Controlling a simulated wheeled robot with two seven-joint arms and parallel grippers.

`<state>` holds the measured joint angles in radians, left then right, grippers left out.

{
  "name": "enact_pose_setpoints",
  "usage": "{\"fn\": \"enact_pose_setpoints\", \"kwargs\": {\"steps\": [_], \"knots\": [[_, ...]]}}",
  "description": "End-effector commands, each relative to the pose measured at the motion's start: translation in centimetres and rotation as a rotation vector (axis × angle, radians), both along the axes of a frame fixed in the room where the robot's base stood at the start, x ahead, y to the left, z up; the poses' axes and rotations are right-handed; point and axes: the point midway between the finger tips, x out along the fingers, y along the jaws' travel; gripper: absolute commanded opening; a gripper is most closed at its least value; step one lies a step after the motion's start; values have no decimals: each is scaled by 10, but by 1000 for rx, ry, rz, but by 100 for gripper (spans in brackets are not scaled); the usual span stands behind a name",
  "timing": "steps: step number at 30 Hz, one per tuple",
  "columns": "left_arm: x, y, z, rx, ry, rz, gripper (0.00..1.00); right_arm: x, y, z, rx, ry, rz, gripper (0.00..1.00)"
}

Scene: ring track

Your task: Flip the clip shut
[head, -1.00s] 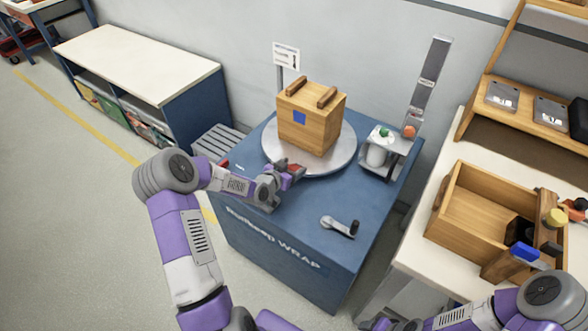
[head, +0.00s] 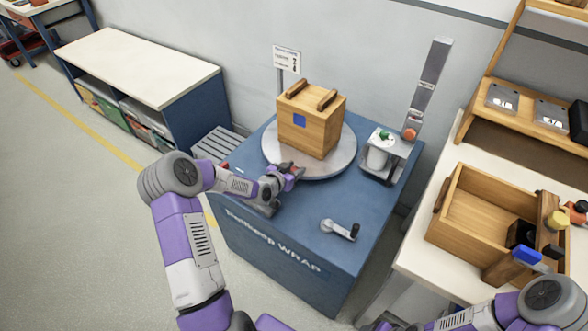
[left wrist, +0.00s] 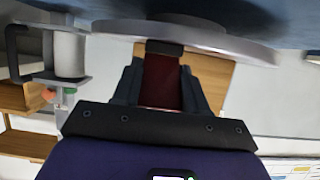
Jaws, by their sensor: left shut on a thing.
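The clip is a small dark red piece at the front rim of the round grey turntable (head: 335,163). In the head view it is mostly hidden by my left gripper (head: 291,171), which is at the rim. In the left wrist view the red clip (left wrist: 162,82) lies between the two dark fingers of my left gripper (left wrist: 163,70), which is shut on it. A dark end of the clip meets the turntable's edge (left wrist: 215,42). Whether the clip is flipped over cannot be told.
A wooden box (head: 308,122) with a blue square stands on the turntable, behind my left gripper. A crank handle (head: 339,229) lies on the blue cabinet (head: 290,225). A roll holder (head: 378,158) stands to the right. An open wooden crate (head: 485,207) is farther right.

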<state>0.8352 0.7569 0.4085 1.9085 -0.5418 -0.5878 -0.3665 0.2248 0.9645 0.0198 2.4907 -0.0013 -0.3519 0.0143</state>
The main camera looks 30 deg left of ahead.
Motion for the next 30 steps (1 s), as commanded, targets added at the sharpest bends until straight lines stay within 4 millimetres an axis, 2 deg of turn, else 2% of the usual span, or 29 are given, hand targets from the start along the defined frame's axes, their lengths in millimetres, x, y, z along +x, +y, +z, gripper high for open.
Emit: {"fn": "enact_pose_setpoints", "kwargs": {"steps": [11, 21, 30], "knots": [[6, -1, 11, 18, 157, -2, 12, 0, 0, 25, 0, 0, 0, 59], [18, -3, 17, 43, 464, -4, 12, 0, 0, 61, 0, 0, 0, 59], [26, -3, 15, 61, 724, -2, 12, 0, 0, 81, 0, 0, 0, 59]]}}
